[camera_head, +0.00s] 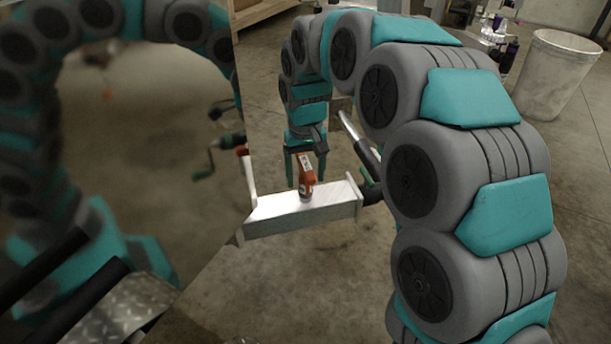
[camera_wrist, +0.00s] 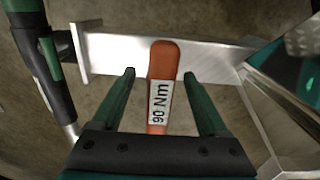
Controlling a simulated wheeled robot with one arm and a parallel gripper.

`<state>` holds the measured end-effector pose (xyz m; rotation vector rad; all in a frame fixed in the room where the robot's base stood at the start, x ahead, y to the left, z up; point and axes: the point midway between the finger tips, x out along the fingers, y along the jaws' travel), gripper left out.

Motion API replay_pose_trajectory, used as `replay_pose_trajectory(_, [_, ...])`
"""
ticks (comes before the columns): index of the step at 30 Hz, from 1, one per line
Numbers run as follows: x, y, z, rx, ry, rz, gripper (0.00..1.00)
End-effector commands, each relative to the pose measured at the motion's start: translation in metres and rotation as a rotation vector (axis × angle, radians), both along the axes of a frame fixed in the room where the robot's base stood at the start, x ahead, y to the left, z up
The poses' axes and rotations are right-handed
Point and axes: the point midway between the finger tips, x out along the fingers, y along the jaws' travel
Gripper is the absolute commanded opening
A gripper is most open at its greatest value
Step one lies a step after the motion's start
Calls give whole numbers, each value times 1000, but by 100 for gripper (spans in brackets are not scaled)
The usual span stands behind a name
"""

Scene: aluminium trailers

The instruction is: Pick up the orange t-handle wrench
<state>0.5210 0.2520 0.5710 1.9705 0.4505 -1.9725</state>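The orange t-handle wrench (camera_head: 306,178) stands on a narrow aluminium ledge (camera_head: 325,211) in the head view. In the wrist view the orange wrench (camera_wrist: 163,62) shows a white label reading "90 Nm". My gripper (camera_head: 306,166) is just above and behind it in the head view, pointing down. In the wrist view the two green fingers of my gripper (camera_wrist: 158,73) are spread, one on each side of the wrench, with gaps on both sides. The lower end of the wrench is hidden by the gripper body in the wrist view.
A shiny trailer panel (camera_head: 120,120) rises at the left and mirrors my arm. A dark and silver bar (camera_wrist: 45,65) stands beside the ledge. A pale bin (camera_head: 555,75) stands at the back right on open floor.

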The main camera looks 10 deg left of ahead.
Motion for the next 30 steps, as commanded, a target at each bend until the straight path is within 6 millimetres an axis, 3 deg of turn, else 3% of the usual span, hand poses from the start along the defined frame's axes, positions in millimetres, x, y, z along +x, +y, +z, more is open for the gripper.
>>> replay_pose_trajectory(2, [0, 0, 0, 0, 0, 0, 67])
replay_pose_trajectory(20, [0, 0, 0, 0, -1, 0, 0])
replay_pose_trajectory(30, [0, 0, 0, 0, -1, 0, 0])
